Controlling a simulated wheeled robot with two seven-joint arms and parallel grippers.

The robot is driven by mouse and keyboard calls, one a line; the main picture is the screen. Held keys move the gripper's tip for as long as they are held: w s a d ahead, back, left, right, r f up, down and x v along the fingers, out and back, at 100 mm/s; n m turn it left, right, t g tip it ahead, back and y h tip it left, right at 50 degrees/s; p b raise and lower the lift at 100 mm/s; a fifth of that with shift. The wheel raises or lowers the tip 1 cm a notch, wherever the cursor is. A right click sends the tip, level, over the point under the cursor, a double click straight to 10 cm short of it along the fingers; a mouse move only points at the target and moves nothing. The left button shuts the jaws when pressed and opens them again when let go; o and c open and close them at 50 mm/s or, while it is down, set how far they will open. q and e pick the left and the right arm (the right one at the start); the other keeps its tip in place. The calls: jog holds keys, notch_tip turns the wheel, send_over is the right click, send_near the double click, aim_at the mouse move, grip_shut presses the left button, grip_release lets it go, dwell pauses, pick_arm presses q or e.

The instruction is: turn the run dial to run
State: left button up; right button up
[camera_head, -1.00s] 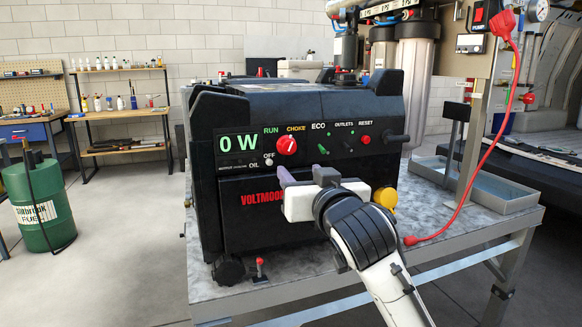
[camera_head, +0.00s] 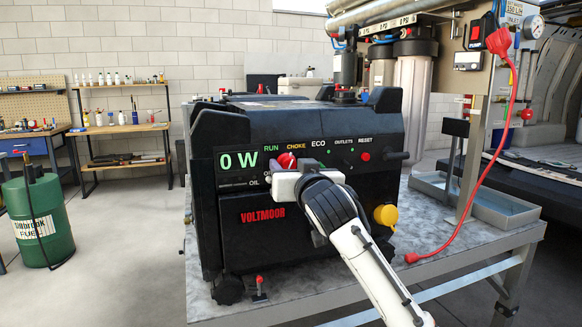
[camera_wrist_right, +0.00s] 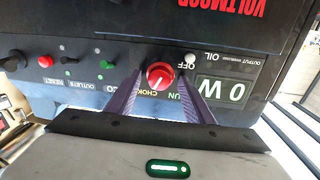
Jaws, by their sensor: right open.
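The red run dial (camera_head: 286,160) is on the front panel of the black generator (camera_head: 300,122), partly hidden by my right gripper in the head view. In the right wrist view the dial (camera_wrist_right: 160,75) shows upside down. Its white mark points to the lower left, to the CHOKE label (camera_wrist_right: 143,92) side. My right gripper (camera_wrist_right: 162,78) is open, one purple finger on each side of the dial. I cannot tell whether they touch it. The RUN label shows in the head view (camera_head: 271,149). My left gripper is out of view.
The ECO switch and red RESET button (camera_head: 365,156) are farther right. A yellow cap (camera_head: 386,215) is below, near my right arm. A red cable (camera_head: 480,150) hangs at the right.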

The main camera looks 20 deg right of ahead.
jog(key=c, duration=1)
jog(key=shift+n+p, duration=0.6)
jog(key=shift+p, duration=0.05)
jog(key=shift+c, duration=0.2)
jog(key=shift+r+n+p, duration=0.1)
jog(key=shift+n+p, duration=1.35)
jog(key=shift+n, duration=0.15)
jog(key=n+p, duration=0.2)
jog(key=n, duration=0.1)
jog(key=shift+n+t+p, duration=0.3)
jog(key=shift+n, duration=0.1)
pick_arm(q)
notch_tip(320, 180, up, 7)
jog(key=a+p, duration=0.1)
jog(key=p, duration=0.1)
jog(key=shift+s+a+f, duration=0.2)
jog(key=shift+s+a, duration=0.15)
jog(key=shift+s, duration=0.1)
pick_arm(e)
jog(key=shift+f+n+y, duration=0.15)
jog(key=shift+n, duration=0.85)
jog(key=shift+f+n+y, duration=0.1)
jog(key=shift+n+y, duration=0.05)
jog(key=shift+n, duration=0.85)
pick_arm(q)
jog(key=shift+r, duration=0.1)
